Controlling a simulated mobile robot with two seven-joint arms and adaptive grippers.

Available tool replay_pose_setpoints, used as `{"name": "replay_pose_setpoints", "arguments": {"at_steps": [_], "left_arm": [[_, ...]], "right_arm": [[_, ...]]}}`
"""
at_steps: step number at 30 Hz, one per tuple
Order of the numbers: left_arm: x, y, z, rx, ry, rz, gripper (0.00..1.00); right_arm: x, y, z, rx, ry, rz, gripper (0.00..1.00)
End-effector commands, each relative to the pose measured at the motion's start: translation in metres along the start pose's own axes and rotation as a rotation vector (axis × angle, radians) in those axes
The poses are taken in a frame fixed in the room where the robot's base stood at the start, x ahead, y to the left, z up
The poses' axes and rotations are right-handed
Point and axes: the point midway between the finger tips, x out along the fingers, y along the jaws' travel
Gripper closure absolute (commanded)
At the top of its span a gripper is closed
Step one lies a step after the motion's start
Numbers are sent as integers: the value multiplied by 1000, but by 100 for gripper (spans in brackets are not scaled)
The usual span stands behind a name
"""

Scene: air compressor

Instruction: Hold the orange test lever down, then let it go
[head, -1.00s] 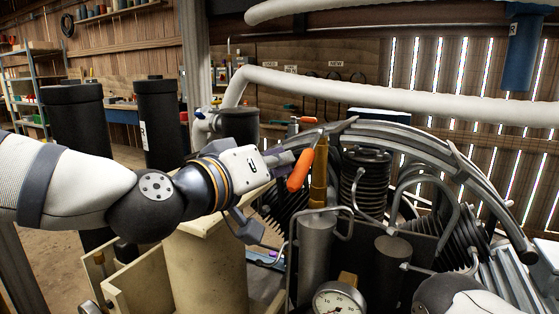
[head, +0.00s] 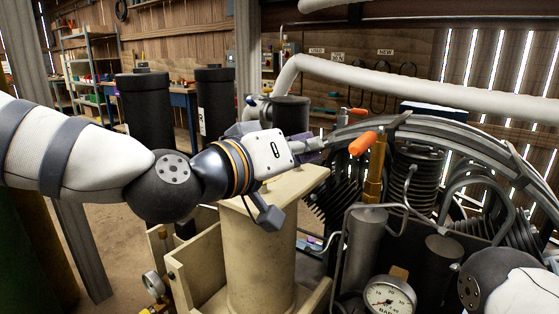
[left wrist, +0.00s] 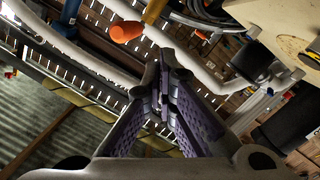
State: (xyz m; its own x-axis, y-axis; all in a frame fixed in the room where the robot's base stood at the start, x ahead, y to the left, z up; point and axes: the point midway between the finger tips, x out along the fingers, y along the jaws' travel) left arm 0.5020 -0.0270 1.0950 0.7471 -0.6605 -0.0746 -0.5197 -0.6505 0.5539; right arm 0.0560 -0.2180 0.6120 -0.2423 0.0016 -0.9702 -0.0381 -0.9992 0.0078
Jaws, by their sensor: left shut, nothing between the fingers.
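The orange test lever (head: 362,143) sticks out to the left from the top of a brass valve (head: 375,172), tilted only a little from level. It also shows at the upper left of the left wrist view (left wrist: 125,31). My left gripper (head: 320,148) is just left of the lever in the head view, with a small gap between them. Its purple-grey fingers (left wrist: 164,62) are shut and hold nothing in the left wrist view. My right gripper is out of view; only part of my right arm shows at the lower right.
A pressure gauge (head: 390,298) and the compressor's metal cylinders (head: 365,237) stand below the valve. A curved grey rim (head: 470,142) arches behind it. A thick white pipe (head: 420,92) crosses above. A cream-coloured block (head: 262,265) stands below my left gripper.

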Motion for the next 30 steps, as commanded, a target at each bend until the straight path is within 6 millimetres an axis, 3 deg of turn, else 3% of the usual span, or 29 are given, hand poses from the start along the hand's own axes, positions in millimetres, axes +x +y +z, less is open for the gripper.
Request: {"name": "replay_pose_setpoints", "arguments": {"at_steps": [3, 9, 23, 26, 30], "left_arm": [[-25, -7, 11, -4, -5, 0, 100], [-52, -12, 18, -3, -4, 0, 100], [-57, -18, 28, -9, -21, -10, 100], [-57, -46, 74, -46, -118, -72, 100], [-82, -108, 192, -134, -367, -236, 100]], "right_arm": [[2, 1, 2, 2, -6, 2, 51], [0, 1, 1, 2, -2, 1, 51], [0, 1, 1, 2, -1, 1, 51], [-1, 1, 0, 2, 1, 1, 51], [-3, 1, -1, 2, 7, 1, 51]]}}
